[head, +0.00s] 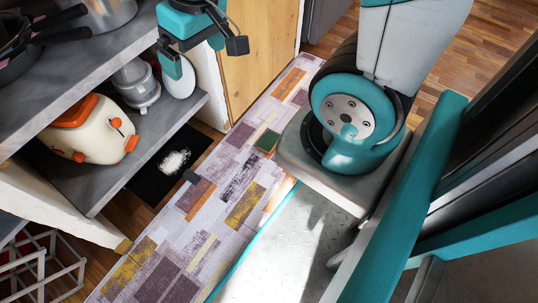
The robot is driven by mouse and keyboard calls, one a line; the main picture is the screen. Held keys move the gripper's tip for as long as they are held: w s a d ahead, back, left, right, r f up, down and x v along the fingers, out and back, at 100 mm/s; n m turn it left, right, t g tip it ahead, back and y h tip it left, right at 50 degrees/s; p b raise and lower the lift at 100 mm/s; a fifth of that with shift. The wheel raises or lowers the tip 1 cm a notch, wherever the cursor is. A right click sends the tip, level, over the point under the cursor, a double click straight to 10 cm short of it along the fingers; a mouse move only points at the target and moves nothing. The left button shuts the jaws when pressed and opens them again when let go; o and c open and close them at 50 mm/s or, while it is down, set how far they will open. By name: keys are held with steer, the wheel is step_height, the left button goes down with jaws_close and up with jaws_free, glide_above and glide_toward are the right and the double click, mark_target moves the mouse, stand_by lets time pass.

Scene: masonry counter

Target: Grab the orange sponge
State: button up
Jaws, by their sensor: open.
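I cannot make out an orange sponge for certain in the head view. Orange shows on a rounded white and orange pot (83,130) on the lower grey shelf, and as patches in the rug's pattern. My gripper (204,54) is at the top, left of centre, beside the shelves. Its jaws are apart, with no object seen between them. A white, round-lidded piece of kitchenware (135,85) is on the shelf below and left of it.
Dark pans (22,48) and a metal pot (100,12) stand on the upper shelf (75,65). A black mat (150,182) with a white patch lies below. A patterned rug (215,210) runs along the floor. A wire rack (45,268) is at bottom left.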

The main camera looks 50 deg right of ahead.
steer(key=w+d+f+m+h+b, duration=0.1)
steer(key=w+d+f+m+b, duration=0.15)
steer(key=f, duration=0.35)
steer(key=w+d+f+m+b, duration=0.1)
steer(key=w+d+f+b, duration=0.2)
steer(key=f, duration=0.4)
steer(key=m+g, duration=0.2)
steer(key=m, duration=1.2)
glide_above(270, 133)
steer(key=s+a, duration=0.2)
steer(key=a, duration=0.1)
step_height(270, 133, down, 32)
step_height(270, 133, down, 12)
steer(key=b, duration=0.7)
steer(key=shift+s+a+r, duration=0.1)
steer(key=shift+s+a, duration=0.05)
steer(key=f+b, duration=0.1)
steer(key=f, duration=0.1)
steer(key=f+b, duration=0.4)
steer(key=shift+w+a, duration=0.1)
steer(key=shift+w, duration=0.2)
steer(key=shift+r, duration=0.15)
steer(key=c, duration=1)
